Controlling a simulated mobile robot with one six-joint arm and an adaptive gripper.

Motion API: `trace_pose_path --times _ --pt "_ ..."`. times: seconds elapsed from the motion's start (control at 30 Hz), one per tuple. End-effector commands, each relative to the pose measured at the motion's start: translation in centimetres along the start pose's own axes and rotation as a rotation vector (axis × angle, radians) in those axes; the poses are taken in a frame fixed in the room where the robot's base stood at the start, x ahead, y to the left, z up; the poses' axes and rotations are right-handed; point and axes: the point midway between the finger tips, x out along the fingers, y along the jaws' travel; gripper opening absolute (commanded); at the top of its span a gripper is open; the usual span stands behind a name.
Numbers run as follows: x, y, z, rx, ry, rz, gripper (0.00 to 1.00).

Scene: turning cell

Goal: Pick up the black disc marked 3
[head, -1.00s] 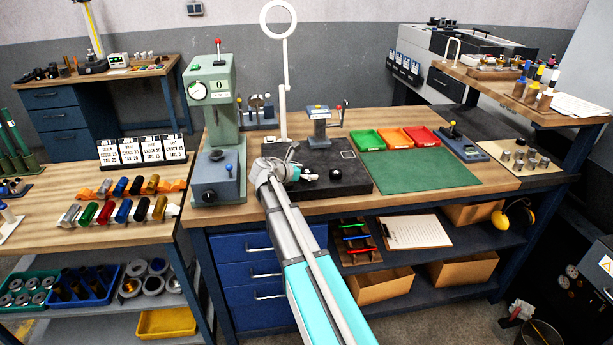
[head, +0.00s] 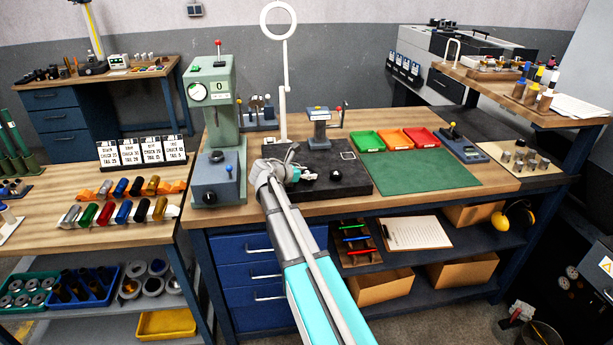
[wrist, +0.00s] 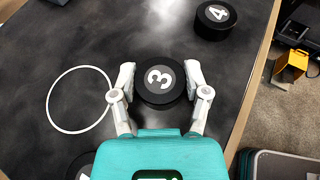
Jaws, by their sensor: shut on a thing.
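The black disc marked 3 (wrist: 160,80) lies between the two fingers of my gripper (wrist: 160,82) in the wrist view, with its white number facing up. The fingers touch its sides, one on the left and one on the right. It appears to be at or very near the dark plate; I cannot tell if it is lifted. In the head view my gripper (head: 290,172) is low over the dark plate (head: 350,185), and the disc there is hard to make out.
A black disc marked 4 (wrist: 216,18) sits up and right of the gripper in the wrist view. A thin white ring (wrist: 80,99) lies at left. Another disc shows partly at the lower left. A green mat (head: 420,173) and small trays (head: 393,139) lie right of the plate.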

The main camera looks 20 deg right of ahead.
Motion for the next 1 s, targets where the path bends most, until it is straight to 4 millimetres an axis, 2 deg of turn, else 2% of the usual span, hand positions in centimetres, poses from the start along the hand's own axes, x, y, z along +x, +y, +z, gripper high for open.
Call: trace_pose_path --times 0.37,0.77,1.0 --pt "-0.2 0.0 0.4 0.0 0.0 0.0 0.0" --pt "-1.3 0.0 3.1 0.0 0.0 0.0 0.0" --pt "-4.0 -1.4 5.0 0.0 0.0 0.002 0.0"
